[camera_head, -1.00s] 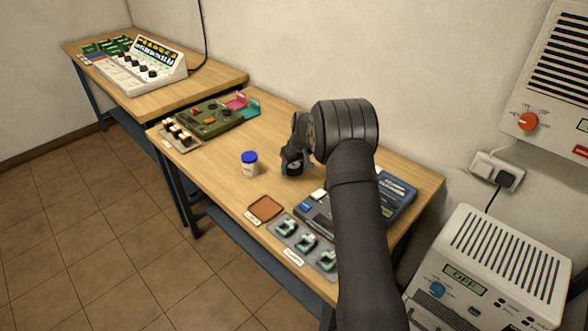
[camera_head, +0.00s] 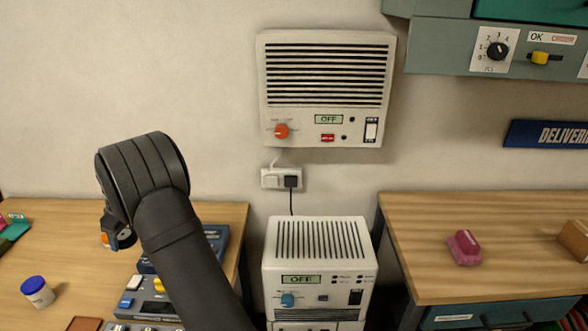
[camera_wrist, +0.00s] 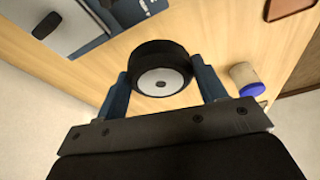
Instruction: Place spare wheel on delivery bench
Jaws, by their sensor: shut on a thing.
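The spare wheel (camera_wrist: 150,54) is black with a white hub, held between the two blue fingers of my gripper (camera_wrist: 160,84) in the wrist view. My gripper (camera_head: 118,236) is at the left in the head view, above the wooden workbench (camera_head: 222,216); the wheel cannot be made out clearly there. The delivery bench (camera_head: 420,232) is the wooden-topped bench at the right, under a blue sign (camera_head: 548,134) that begins "DELIVER". My gripper is well to the left of it.
A pink object (camera_head: 464,247) and a brown box (camera_head: 574,240) are on the delivery bench, with bare top at its left. A white unit (camera_head: 318,250) stands between the benches. A wall box (camera_head: 326,90) hangs above. A blue-lidded jar (camera_head: 37,292) stands on the workbench.

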